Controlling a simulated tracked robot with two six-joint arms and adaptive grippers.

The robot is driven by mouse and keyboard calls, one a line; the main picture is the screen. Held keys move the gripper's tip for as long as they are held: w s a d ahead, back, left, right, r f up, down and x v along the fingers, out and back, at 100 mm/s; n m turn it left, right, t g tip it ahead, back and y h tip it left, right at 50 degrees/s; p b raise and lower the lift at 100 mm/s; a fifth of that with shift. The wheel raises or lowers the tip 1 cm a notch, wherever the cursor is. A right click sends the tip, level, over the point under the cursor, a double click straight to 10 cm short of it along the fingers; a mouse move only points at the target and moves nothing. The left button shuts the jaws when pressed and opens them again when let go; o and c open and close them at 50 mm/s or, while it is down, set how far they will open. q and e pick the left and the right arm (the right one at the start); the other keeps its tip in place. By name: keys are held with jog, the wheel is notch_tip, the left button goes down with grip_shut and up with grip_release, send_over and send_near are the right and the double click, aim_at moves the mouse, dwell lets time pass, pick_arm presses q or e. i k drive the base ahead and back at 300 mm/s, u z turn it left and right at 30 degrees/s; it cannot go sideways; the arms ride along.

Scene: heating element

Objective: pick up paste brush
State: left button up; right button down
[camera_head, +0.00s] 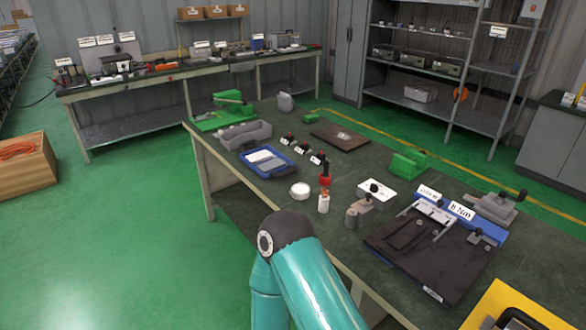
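A small upright item with a red upper part and a white lower part (324,190) stands near the front edge of the dark green workbench (345,255). It may be the paste brush, but it is too small to tell for sure. A round white lidded container (300,190) sits just to its left. A teal arm of mine with a dark joint rises from the bottom middle, in front of the bench edge. Neither of my grippers shows in this view.
A blue tray (267,174), grey bin (232,142) and several small black-knobbed items lie to the left. A grey clamp-like device (360,208) stands right of the red-and-white item. A dark fixture plate (405,268) and yellow object (530,300) occupy the right.

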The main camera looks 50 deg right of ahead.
aim_at(326, 162)
jog(key=u, duration=0.2)
jog(key=i, duration=4.2)
jog(key=z, duration=2.55)
jog(key=i, duration=0.25)
jog(key=z, duration=2.1)
